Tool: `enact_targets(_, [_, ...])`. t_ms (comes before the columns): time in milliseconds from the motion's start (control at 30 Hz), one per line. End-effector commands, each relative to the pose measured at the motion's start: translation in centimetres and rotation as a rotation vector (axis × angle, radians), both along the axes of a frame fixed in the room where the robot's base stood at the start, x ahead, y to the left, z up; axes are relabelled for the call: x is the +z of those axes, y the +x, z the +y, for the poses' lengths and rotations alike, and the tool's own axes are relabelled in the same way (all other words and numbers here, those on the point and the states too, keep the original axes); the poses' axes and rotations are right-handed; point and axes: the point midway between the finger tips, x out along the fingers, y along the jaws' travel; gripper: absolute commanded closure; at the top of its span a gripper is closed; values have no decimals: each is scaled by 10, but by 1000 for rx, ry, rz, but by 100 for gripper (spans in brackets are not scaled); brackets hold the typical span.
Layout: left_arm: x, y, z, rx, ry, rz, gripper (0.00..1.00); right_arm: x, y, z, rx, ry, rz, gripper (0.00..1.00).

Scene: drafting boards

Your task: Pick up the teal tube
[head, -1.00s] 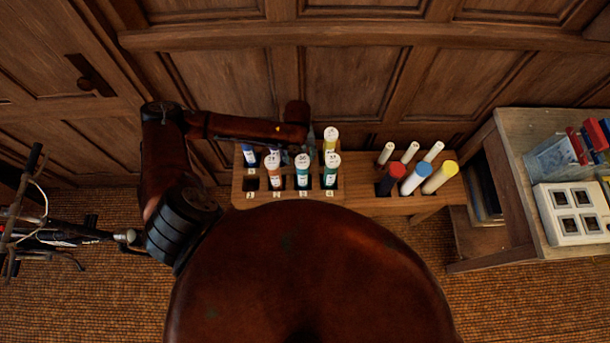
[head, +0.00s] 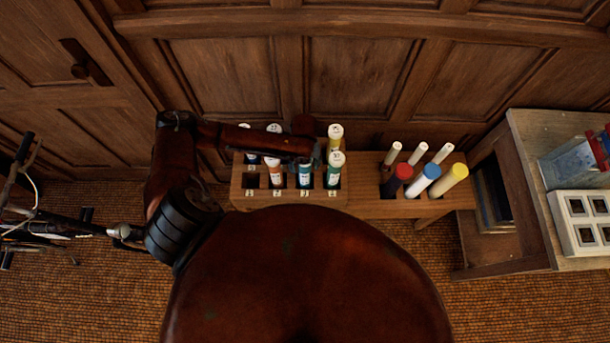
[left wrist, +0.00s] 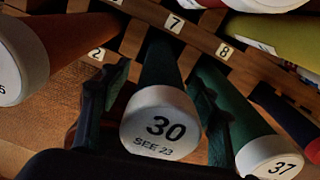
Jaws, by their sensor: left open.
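In the left wrist view the same tube (left wrist: 158,65) has a white cap marked 30 and lies between the two dark fingers of my left gripper (left wrist: 157,85). The fingers are open, one on each side of it, with no clear grip on it. In the head view my left gripper (head: 314,158) is over the front row, partly hidden by its own arm. My right gripper is out of view.
A green tube (head: 333,168), cap marked 37 in the wrist view, stands close on the right. An orange tube (head: 276,178) is on the left. Red, blue and yellow capped tubes (head: 430,171) stand farther right. Wood panelling (head: 350,75) rises behind.

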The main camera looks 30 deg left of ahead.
Motion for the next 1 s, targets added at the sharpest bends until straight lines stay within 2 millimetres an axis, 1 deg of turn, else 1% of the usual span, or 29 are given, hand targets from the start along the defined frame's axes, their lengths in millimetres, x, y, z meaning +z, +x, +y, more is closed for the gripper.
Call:
enact_targets(33, [-9,0,-2,0,0,1,44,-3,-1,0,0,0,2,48])
enact_targets(100, [-18,0,-1,0,1,1,44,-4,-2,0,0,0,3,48])
enact_targets(200, [-24,0,0,0,1,0,44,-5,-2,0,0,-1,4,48])
enact_targets(467, [-25,0,0,-1,1,0,45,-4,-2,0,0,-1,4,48])
enact_targets(1000, [-25,0,0,-1,1,0,82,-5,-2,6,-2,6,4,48])
